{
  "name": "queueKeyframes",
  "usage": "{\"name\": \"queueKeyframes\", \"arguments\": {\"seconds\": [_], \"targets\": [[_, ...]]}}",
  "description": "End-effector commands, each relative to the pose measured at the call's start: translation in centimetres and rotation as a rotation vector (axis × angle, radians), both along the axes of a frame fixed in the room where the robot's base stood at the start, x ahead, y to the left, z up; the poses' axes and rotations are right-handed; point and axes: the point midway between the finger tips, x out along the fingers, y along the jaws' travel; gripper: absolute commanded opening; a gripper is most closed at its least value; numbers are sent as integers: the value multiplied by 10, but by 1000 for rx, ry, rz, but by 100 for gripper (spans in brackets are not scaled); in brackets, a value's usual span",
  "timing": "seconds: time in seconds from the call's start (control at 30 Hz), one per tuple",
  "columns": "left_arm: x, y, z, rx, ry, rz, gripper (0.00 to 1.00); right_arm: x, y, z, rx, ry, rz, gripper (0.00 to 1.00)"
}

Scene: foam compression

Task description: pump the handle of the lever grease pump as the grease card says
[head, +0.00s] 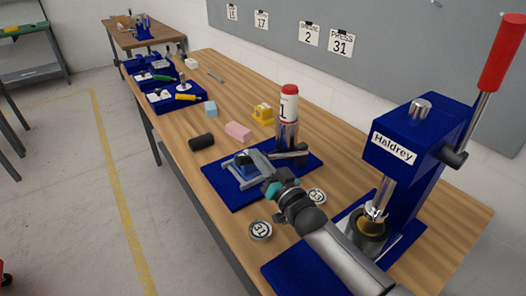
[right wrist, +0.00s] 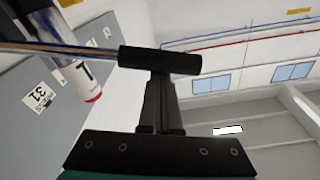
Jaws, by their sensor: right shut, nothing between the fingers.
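The lever grease pump (head: 288,132) stands on a blue base plate (head: 222,185); it is an upright steel cylinder with a white, red-topped upper part. Contact is unclear. The grease card (head: 309,37) on the wall appears to read 2. My left gripper is not in view.
A blue Haldrey press (head: 405,150) with a red-gripped lever (head: 503,52) stands close at right. Numbered discs (head: 260,230) lie in front. Other cards (head: 341,42) hang alongside.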

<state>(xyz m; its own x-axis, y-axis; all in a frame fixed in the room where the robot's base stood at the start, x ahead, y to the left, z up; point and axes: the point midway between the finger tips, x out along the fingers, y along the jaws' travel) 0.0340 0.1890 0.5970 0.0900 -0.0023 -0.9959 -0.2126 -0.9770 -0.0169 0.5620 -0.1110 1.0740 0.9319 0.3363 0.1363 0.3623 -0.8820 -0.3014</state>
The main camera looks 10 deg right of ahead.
Motion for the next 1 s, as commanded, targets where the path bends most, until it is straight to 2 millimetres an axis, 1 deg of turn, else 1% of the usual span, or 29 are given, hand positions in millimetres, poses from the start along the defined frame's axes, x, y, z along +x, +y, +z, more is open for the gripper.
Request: {"name": "queueKeyframes", "arguments": {"seconds": [0.03, 0.1, 0.2, 0.33, 0.77, 0.87, 1.0], "targets": [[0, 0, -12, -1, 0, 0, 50, -2, 4, -17, -36, -8, 1, 0], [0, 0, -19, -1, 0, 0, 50, -3, 7, -27, -83, -27, 0, 0], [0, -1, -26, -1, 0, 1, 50, -5, 10, -36, -136, -49, 0, 0], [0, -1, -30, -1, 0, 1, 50, -5, 12, -43, -174, -64, 0, 0], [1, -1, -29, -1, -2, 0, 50, -6, 13, -42, -183, -66, 1, 0], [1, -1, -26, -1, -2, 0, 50, -5, 13, -38, -183, -67, -1, 0], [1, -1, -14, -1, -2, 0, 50, -2, 12, -24, -183, -68, -1, 0]]}}
